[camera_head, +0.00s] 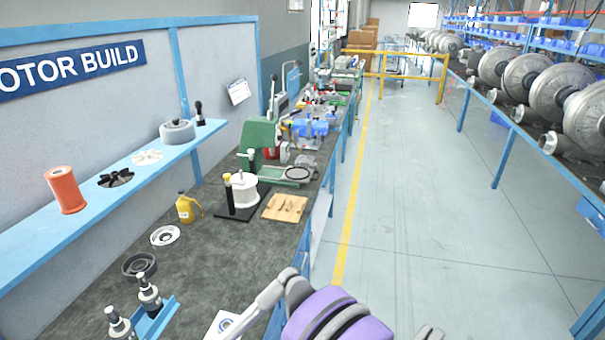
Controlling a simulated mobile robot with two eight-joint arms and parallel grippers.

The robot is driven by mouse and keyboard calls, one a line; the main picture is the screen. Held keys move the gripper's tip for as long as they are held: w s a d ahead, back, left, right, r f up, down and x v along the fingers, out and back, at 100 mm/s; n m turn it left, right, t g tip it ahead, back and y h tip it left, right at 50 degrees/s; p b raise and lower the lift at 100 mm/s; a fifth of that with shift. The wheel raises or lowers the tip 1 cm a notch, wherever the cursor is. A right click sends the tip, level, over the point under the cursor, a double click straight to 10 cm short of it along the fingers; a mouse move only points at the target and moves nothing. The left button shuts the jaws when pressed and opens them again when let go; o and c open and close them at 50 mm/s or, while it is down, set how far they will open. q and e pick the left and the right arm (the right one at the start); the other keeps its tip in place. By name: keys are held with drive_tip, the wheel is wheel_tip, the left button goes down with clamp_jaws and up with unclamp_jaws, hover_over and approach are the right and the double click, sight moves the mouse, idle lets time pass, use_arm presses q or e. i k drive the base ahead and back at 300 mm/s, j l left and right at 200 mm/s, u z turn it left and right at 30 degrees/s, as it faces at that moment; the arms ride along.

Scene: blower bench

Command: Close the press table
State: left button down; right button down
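A green press (262,140) stands on the dark workbench, toward the wall side. Its low green table with a round grey-rimmed plate (298,174) reaches out to the right of the press, toward the bench's aisle edge. The plate looks empty. It is too small to tell how the table joins the press.
In front of the press are a wooden board (285,208) and a white cylinder (243,189) on a black stand. A yellow bottle (185,208) stands left of them. The aisle floor (420,190) right of the bench is clear.

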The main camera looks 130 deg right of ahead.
sight(300, 175)
drive_tip(key=k+l+z, duration=0.15)
drive_tip(key=z, duration=0.25)
drive_tip(key=k+l+z, duration=0.25)
drive_tip(key=z, duration=0.15)
drive_tip(key=k+z, duration=0.1)
drive_tip(key=z, duration=3.35)
drive_tip(key=u, duration=0.3)
drive_tip(key=i+l+u, duration=0.2)
drive_tip(key=u, duration=0.15)
drive_tip(key=i+l+u, duration=0.2)
drive_tip(key=u, duration=0.15)
drive_tip(key=i+l+u, duration=0.3)
drive_tip(key=i+l, duration=0.15)
drive_tip(key=l, duration=0.2)
drive_tip(key=i+l+u, duration=0.1)
drive_tip(key=l, duration=0.25)
drive_tip(key=i+l, duration=0.2)
drive_tip(key=l, duration=0.15)
drive_tip(key=i+l+u, duration=0.1)
drive_tip(key=l, duration=0.3)
drive_tip(key=i+l, duration=0.15)
drive_tip(key=l, duration=0.2)
